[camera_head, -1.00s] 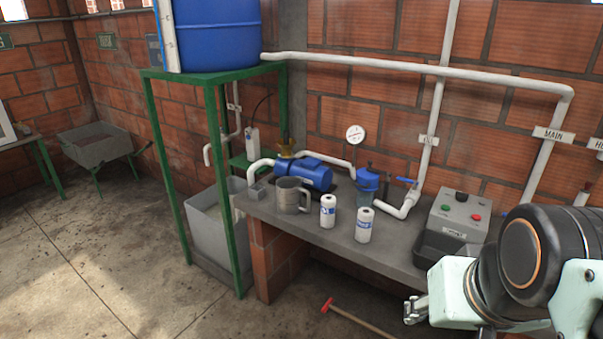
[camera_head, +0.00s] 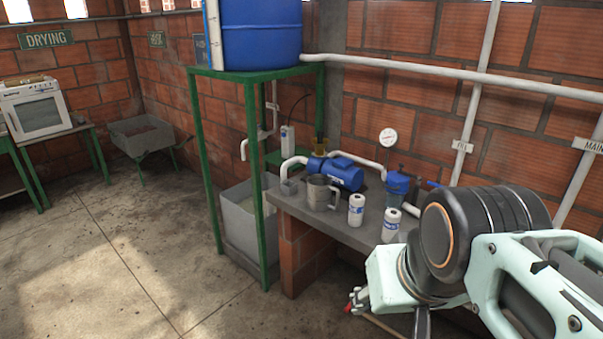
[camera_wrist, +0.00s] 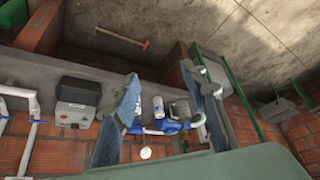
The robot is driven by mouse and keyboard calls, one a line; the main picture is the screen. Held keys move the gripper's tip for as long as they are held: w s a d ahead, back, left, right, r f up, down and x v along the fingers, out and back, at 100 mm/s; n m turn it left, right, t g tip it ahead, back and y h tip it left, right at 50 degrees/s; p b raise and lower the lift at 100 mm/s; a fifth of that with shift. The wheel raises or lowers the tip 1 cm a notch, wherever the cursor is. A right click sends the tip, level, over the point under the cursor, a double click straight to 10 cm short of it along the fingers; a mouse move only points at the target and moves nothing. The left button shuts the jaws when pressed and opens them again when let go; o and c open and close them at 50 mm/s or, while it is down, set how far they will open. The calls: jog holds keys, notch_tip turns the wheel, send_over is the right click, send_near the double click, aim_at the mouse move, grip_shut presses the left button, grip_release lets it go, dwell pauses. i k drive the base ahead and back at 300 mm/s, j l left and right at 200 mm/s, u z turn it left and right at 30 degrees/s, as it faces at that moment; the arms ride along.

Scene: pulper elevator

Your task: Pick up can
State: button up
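Two small white cylinders with blue labels stand upright on a grey counter, one at the left (camera_head: 356,210) and one at the right (camera_head: 390,224). A grey metal mug-like can with a handle (camera_head: 322,192) stands left of them. I cannot tell which is the can of the task. My gripper (camera_head: 356,301) is low in front of the counter, apart from them. In the wrist view my gripper (camera_wrist: 160,76) has its fingers wide apart with nothing held. Between them, farther off, show a white cylinder (camera_wrist: 158,107) and the metal can (camera_wrist: 181,109).
The counter (camera_head: 345,234) also carries a blue pump (camera_head: 338,173), a blue filter (camera_head: 397,187) and white pipes. A green stand (camera_head: 261,230) with a blue tank (camera_head: 258,35) rises left of it. Floor at the left is open.

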aim_at(324, 195)
jog(key=i+j, duration=0.25)
jog(key=i+j+z, duration=0.15)
jog(key=j, duration=0.3)
jog(key=i+j, duration=0.35)
jog(key=i+j+z, duration=0.15)
jog(key=j, duration=0.3)
jog(key=i+j, duration=0.25)
jog(key=j, duration=0.15)
